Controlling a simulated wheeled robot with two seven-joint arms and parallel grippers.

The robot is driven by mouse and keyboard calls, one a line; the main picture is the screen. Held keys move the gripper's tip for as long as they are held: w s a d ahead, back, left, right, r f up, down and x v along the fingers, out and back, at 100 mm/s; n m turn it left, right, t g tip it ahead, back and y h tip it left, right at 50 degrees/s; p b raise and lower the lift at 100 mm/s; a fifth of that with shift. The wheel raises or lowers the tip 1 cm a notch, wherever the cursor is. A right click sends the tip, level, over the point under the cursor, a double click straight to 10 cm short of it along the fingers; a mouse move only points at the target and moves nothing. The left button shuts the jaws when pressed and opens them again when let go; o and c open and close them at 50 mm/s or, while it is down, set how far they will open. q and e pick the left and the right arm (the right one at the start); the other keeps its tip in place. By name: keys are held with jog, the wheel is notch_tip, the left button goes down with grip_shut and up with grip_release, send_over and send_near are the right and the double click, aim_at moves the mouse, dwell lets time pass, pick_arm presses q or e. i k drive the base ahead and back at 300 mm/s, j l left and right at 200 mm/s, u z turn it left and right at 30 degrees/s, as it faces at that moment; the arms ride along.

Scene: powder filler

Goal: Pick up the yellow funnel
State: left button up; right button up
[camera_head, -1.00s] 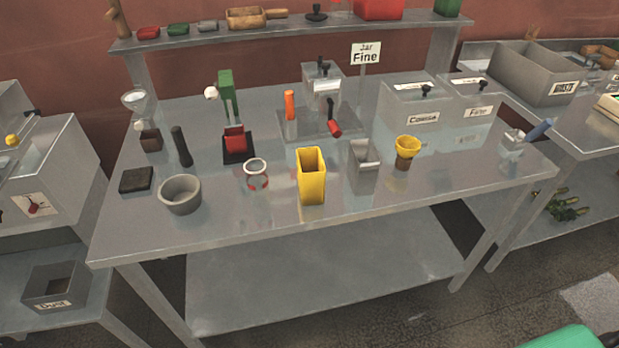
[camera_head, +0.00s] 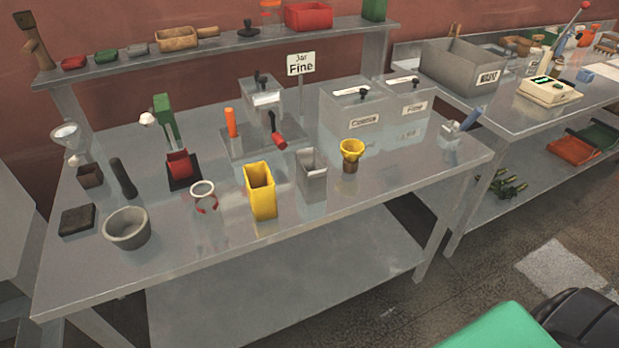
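The yellow funnel (camera_head: 352,149) stands upright on the right half of the metal table (camera_head: 240,240). Its wide mouth faces up and its lower part sits in or on a small brown holder (camera_head: 350,167); I cannot tell which. It is to the right of a grey open container (camera_head: 311,170) and a tall yellow square container (camera_head: 260,190). Neither of my grippers shows in the view.
Coarse (camera_head: 346,115) and Fine (camera_head: 404,105) bins stand behind the funnel. A grey bowl (camera_head: 127,228) is at left. The front strip before the funnel is clear. A green object (camera_head: 498,328) shows at bottom right.

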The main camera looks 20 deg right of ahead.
aim_at(351, 150)
jog(key=i+l+u, duration=0.1)
jog(key=l, duration=0.6)
jog(key=i+l+u, duration=0.1)
jog(key=l, duration=0.65)
jog(key=i+l+u, duration=0.1)
jog(key=l, duration=0.65)
jog(key=i+l+u, duration=0.1)
jog(key=l, duration=0.65)
